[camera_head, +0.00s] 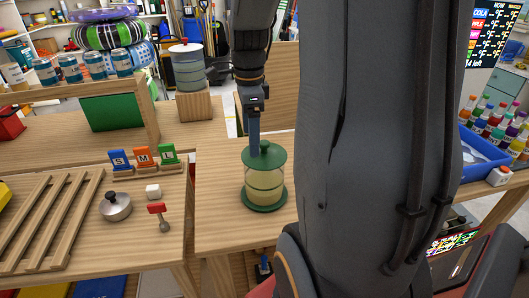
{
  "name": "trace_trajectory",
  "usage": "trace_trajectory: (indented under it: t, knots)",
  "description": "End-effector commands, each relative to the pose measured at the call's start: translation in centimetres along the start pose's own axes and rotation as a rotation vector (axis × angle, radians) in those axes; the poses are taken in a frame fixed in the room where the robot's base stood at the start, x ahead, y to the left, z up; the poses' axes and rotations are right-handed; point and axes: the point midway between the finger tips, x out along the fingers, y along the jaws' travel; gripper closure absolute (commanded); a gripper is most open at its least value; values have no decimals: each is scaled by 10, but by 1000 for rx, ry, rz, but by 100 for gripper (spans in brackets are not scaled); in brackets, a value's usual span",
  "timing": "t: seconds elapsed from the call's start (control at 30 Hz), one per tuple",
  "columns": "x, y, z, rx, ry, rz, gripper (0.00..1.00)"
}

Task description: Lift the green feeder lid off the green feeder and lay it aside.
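The green feeder (265,183) stands upright on the wooden table in the middle of the view. It has clear walls, green bands and a wide green base, with pale yellow contents inside. The green feeder lid (257,159) sits on its top, with a small knob in the middle. My gripper (254,136) points down from above, its finger end right at the knob, a little behind or beside it. Only one blue-grey finger shows, edge on, so I cannot tell whether it touches the knob or how wide it is open.
My arm hides the table right of the feeder. S, M and L signs (145,156), a metal pot (116,206) and a slatted rack (45,215) are at left. A blue tray (480,155) is at right.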

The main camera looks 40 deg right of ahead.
Motion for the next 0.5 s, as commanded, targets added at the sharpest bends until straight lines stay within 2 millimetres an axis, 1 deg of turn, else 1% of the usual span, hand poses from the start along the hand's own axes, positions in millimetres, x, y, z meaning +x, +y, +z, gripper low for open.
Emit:
trace_trajectory:
  t: [0.03, 0.1, 0.2, 0.27, 0.37, 0.5]
  knots:
    - [-7, -6, -11, 112, 1, 3, 22]
    - [-13, -12, -21, 247, 3, 11, 22]
    - [-19, -16, -32, 380, 6, 19, 22]
    - [-21, -18, -35, 428, 7, 20, 22]
    - [-18, -19, -38, 465, 8, 24, 22]
    - [-3, -18, -38, 468, 9, 27, 22]
